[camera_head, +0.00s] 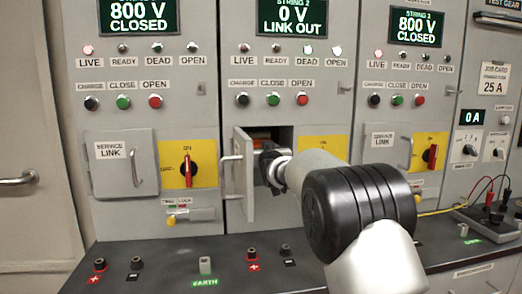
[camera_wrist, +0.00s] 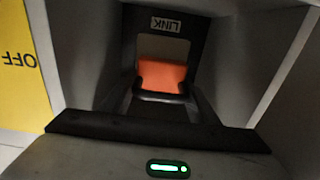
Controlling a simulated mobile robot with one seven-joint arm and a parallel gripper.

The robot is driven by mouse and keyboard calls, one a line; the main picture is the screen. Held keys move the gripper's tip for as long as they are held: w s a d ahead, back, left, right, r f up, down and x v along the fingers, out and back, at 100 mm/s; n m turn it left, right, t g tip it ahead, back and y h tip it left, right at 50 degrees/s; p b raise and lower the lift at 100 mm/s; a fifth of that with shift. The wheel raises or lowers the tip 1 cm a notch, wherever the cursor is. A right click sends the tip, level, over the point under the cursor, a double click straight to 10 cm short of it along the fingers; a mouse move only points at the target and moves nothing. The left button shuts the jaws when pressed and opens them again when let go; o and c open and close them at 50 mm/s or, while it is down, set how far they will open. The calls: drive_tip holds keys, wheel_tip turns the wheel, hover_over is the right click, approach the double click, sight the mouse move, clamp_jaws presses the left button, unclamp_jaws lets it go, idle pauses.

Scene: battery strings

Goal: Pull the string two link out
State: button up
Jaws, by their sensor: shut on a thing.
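The middle panel, string two, has a display (camera_head: 292,15) reading 0 V LINK OUT. Its small service door (camera_head: 243,178) stands open to the left, with the compartment behind it exposed. My gripper (camera_head: 270,167) reaches into this compartment and is shut on the orange link (camera_head: 261,143), which shows only partly past my arm. In the wrist view the orange link (camera_wrist: 162,75) sits at my dark fingers (camera_wrist: 163,96), in front of an upside-down LINK label (camera_wrist: 165,23). How far the link is from its contacts cannot be told.
The open door is close on my gripper's left, and a yellow switch plate (camera_head: 313,150) is on the right. String one's service door (camera_head: 122,165) is shut. A dark bench ledge (camera_head: 180,262) with terminals runs below; test leads (camera_head: 490,195) lie at the right.

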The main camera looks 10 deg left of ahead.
drive_tip(key=shift+f, duration=0.2)
drive_tip(key=o, duration=1.2)
drive_tip(key=shift+o, duration=0.6)
drive_tip(key=shift+s+r, duration=0.1)
drive_tip(key=shift+r, duration=0.05)
drive_tip(key=v, duration=0.7)
drive_tip(key=shift+s, duration=0.3)
drive_tip(key=shift+d, duration=0.1)
